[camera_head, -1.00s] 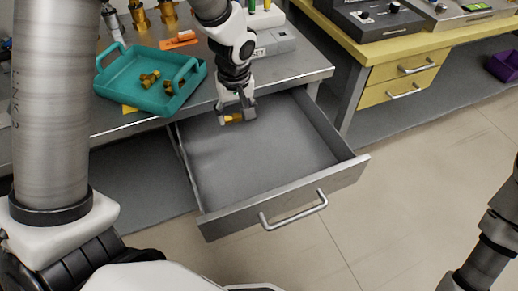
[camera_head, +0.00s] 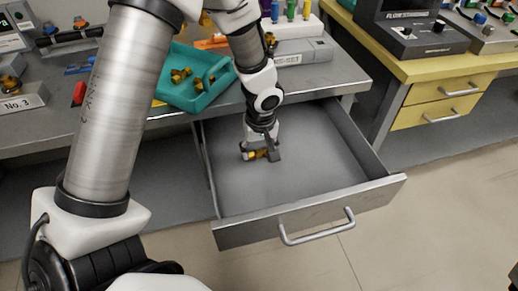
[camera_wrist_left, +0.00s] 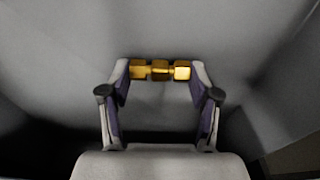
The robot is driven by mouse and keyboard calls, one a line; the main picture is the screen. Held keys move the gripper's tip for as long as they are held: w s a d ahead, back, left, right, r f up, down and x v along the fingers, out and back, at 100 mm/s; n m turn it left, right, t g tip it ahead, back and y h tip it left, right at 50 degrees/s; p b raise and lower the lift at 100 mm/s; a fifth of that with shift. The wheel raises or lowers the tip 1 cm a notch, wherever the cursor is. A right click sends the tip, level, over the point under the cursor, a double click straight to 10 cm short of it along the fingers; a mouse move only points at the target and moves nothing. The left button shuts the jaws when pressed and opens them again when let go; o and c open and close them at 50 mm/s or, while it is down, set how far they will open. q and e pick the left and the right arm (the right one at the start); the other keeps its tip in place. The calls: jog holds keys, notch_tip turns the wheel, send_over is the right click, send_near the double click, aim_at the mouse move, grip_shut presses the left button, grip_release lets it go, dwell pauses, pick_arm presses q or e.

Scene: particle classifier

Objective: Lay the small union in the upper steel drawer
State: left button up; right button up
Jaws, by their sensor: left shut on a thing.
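The small union (camera_wrist_left: 160,70) is a brass fitting with hex ends. My left gripper (camera_head: 260,154) is shut on it, one finger at each end, as the left wrist view shows (camera_wrist_left: 160,75). In the head view the union (camera_head: 254,155) is partly hidden by the fingers. The upper steel drawer (camera_head: 310,216) is pulled open, and the gripper is down inside its outline, towards the back left. I cannot tell whether the union touches the drawer floor. My right gripper is not in view.
A teal tray (camera_head: 196,101) with several brass fittings stands on the steel bench behind the drawer. A yellow drawer cabinet (camera_head: 438,103) is at the right. The drawer's floor is otherwise empty, with free room at the right and front.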

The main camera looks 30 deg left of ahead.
pick_arm(q)
jog(key=shift+f, duration=0.25)
jog(key=o, duration=1.2)
jog(key=shift+r, duration=0.15)
jog(key=shift+r+p, duration=0.25)
jog(key=shift+p, duration=0.1)
jog(key=r+p, duration=0.1)
jog(key=r, duration=0.3)
jog(key=r+p, duration=0.1)
jog(key=r, duration=0.2)
jog(key=s+d+r+p, duration=0.1)
jog(key=r, duration=0.3)
jog(key=shift+r, duration=0.35)
